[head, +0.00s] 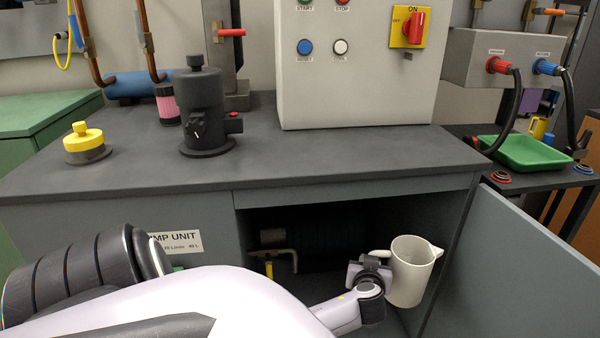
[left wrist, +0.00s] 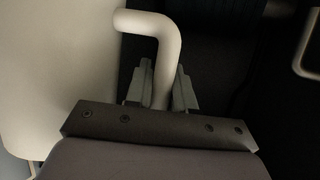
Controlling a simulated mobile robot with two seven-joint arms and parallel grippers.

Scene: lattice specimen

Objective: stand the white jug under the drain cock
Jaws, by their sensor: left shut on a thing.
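The white jug (head: 411,272) is upright at the right side of the open cabinet mouth, its spout pointing right. My left gripper (head: 374,262) is at the jug's left side, shut on its handle. In the left wrist view the handle (left wrist: 165,50) runs down between the two fingers (left wrist: 160,88), and the jug's pale wall (left wrist: 60,70) fills the left. Whether the jug touches the cabinet floor is hidden. My right gripper is not in view.
The cabinet door (head: 520,265) stands open on the right, near the jug. The dark worktop (head: 330,160) overhangs the opening. The cabinet's inside between cock and jug looks dark and mostly free. A green tray (head: 525,152) sits on a side table at right.

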